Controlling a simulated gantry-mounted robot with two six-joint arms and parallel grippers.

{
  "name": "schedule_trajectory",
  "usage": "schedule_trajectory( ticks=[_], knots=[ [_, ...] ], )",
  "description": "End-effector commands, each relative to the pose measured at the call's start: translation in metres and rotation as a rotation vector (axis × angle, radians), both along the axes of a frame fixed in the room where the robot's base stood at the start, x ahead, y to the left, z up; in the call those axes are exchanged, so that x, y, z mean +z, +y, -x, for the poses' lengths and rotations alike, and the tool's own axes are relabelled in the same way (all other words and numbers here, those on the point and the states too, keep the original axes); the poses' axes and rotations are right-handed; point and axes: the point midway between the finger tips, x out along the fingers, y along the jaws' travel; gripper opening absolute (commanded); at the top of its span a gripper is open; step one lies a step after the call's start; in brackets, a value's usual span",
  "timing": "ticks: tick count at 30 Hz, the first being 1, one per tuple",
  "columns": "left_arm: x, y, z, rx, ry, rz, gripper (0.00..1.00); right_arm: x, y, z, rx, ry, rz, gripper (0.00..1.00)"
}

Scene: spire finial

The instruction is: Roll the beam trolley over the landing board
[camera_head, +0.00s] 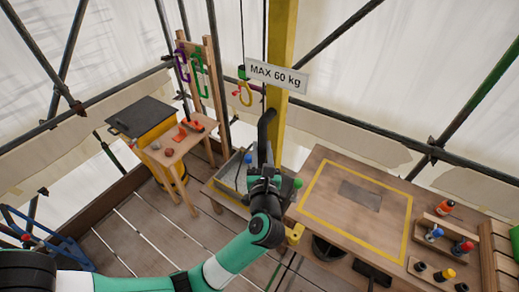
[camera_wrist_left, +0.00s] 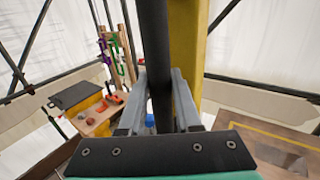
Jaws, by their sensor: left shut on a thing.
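My left gripper (camera_head: 264,172) is shut on a dark upright bar with a curved top (camera_head: 266,128), in front of the yellow beam (camera_head: 281,50). In the left wrist view the black bar (camera_wrist_left: 153,50) runs between the two grey fingers (camera_wrist_left: 160,118), with the yellow beam (camera_wrist_left: 187,35) just behind it. I cannot make out the trolley's body; the bar may be its handle. A yellow hook (camera_head: 245,96) hangs on lines left of the beam. The landing board, seemingly the wooden top with a yellow outlined rectangle (camera_head: 320,222), lies to the right. My right gripper is not in view.
A "MAX 60 kg" sign (camera_head: 276,76) is on the beam. Bottles in a wooden rack (camera_head: 440,240) stand at the right. A small wooden table (camera_head: 172,150) and a rack with carabiners (camera_head: 201,75) are at the left.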

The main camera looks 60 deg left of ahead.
Motion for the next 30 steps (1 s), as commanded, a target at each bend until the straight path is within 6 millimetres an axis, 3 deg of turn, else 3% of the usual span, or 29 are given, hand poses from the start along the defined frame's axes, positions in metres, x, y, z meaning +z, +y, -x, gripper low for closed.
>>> schedule_trajectory(
  ticks=[13, 14, 18, 30],
  knots=[
    [0.0023, 0.0016, -0.0013, -0.011, -0.005, -0.003, 0.0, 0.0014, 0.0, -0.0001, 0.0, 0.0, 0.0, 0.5],
    [0.0022, 0.0017, -0.0012, -0.011, -0.005, -0.003, 0.34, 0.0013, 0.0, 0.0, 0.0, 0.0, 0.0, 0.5],
    [0.0017, 0.0015, -0.0015, -0.012, -0.004, -0.003, 0.59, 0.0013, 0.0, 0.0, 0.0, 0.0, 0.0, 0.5],
    [-0.0001, -0.0067, 0.0001, -0.019, -0.003, -0.002, 0.62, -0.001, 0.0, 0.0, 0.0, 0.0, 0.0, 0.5]
  ],
)
